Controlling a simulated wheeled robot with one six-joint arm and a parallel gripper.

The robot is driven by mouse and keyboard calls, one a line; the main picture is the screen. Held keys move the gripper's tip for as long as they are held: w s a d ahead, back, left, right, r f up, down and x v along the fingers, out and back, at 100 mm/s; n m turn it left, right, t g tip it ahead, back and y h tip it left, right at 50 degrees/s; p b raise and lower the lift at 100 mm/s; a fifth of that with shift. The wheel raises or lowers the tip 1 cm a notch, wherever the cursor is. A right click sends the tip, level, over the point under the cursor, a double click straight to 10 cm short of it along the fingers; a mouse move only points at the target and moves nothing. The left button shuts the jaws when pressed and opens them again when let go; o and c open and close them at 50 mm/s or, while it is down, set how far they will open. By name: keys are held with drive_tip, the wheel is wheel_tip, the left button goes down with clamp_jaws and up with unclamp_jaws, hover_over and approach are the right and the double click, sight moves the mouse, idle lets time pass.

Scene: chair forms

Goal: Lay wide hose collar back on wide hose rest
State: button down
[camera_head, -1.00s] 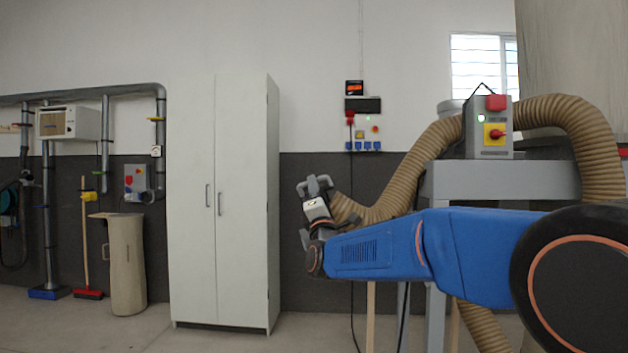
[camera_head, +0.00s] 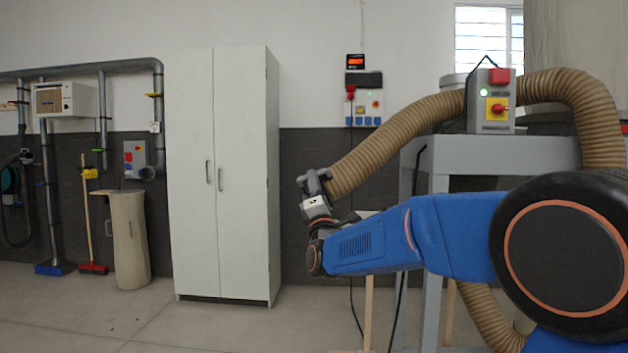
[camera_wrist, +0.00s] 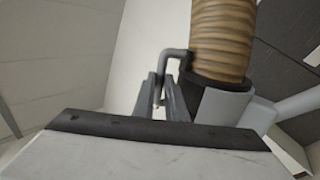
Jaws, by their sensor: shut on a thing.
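The wide hose collar (camera_head: 312,184) is a grey fitting with a handle at the end of the thick tan ribbed hose (camera_head: 395,132). My gripper (camera_head: 316,203) is at the collar, at the end of my blue arm. In the wrist view the collar (camera_wrist: 219,103) sits around the hose end, and its bent grey handle (camera_wrist: 172,55) reaches down to my gripper's fingers (camera_wrist: 164,100), which are shut on it. The collar is held in the air, right of the white cabinet. I cannot pick out the wide hose rest for sure in either view.
A tall white cabinet (camera_head: 218,175) stands left of my gripper. A grey machine stand (camera_head: 480,155) with a switch box (camera_head: 491,101) is at the right, under the hose. A pale wooden post (camera_head: 368,305) stands below my arm. The floor at front left is clear.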

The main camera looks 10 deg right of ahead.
drive_tip(key=shift+w+f, duration=0.15)
drive_tip(key=shift+f, duration=0.25)
drive_tip(key=c, duration=1.7)
unclamp_jaws()
drive_tip(key=shift+w+d+f, duration=0.1)
drive_tip(key=v, duration=1.7)
drive_tip(key=shift+s+r, duration=0.2)
drive_tip(key=shift+s, duration=0.2)
